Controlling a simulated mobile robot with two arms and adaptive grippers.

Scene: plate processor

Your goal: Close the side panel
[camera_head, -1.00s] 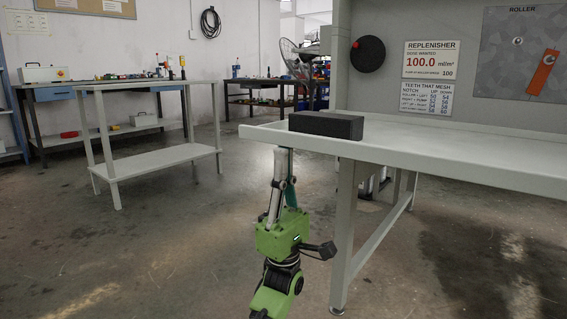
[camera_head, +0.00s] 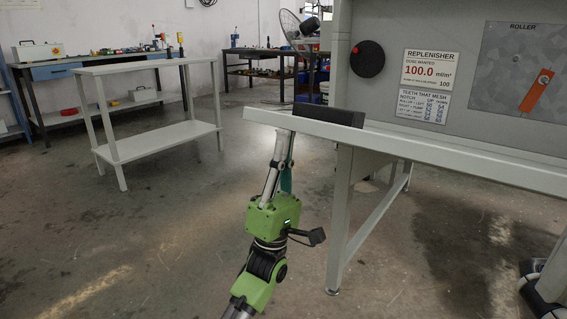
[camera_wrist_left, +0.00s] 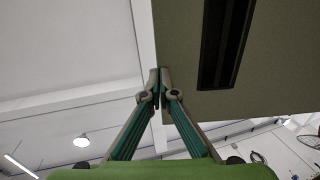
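A tall grey upright panel (camera_head: 390,32) with signs stands behind a light grey bench (camera_head: 455,155); I cannot tell whether it is the side panel. My left gripper (camera_head: 287,134) points up at the bench's left front edge, its tips partly hidden there. In the left wrist view my left gripper (camera_wrist_left: 159,76) has its fingertips together with nothing seen between them. They overlap the near edge of a grey-brown flat surface (camera_wrist_left: 264,78) with a dark slot; touching or apart I cannot tell.
A black block (camera_head: 328,115) lies on the bench. A round black disc (camera_head: 367,60) with a red knob and an orange lever (camera_head: 536,92) are on the upright panel. A two-level side table (camera_head: 150,65) stands left. Open floor lies between it and the bench.

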